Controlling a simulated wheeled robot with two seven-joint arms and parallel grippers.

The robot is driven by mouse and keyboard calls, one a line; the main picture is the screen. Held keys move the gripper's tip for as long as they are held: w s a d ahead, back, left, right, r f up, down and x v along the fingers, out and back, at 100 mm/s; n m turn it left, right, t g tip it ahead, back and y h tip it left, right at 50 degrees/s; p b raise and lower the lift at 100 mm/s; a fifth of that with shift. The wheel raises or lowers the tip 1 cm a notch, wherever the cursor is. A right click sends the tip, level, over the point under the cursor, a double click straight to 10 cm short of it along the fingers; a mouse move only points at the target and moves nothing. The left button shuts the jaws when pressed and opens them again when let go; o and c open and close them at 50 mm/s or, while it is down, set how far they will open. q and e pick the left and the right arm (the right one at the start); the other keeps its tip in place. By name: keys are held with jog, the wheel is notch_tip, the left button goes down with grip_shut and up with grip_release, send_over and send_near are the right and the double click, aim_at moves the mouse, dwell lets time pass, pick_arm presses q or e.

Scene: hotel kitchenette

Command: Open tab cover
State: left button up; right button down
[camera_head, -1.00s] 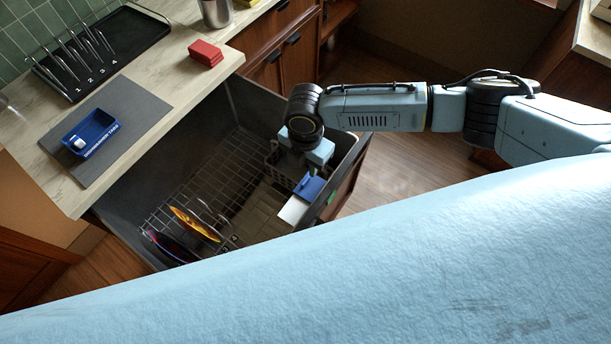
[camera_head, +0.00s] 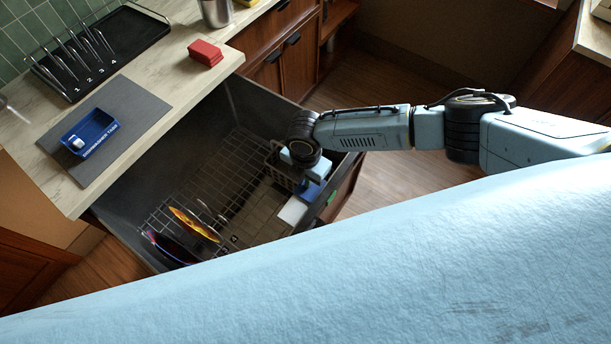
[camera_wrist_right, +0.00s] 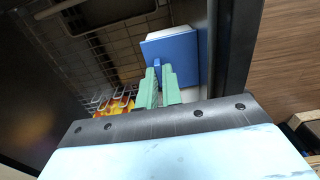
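The blue tab cover (camera_head: 312,191) is a small square plate at the front right inside the pulled-out dishwasher drawer. A white surface (camera_head: 292,210) shows beside it. In the right wrist view the cover (camera_wrist_right: 184,62) fills the top middle, with a small blue nub at its left edge. My right gripper (camera_wrist_right: 158,76) has its two green fingers close together, with a narrow gap, at that nub. Whether they pinch it cannot be told. In the head view the right gripper (camera_head: 309,172) hangs over the cover and partly hides it. My left gripper is not in view.
The drawer holds a wire rack (camera_head: 235,165) with orange (camera_head: 194,224) and dark plates, and a grey basket beside my wrist. Its right wall runs close by the cover.

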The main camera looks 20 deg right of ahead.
dwell(0.3)
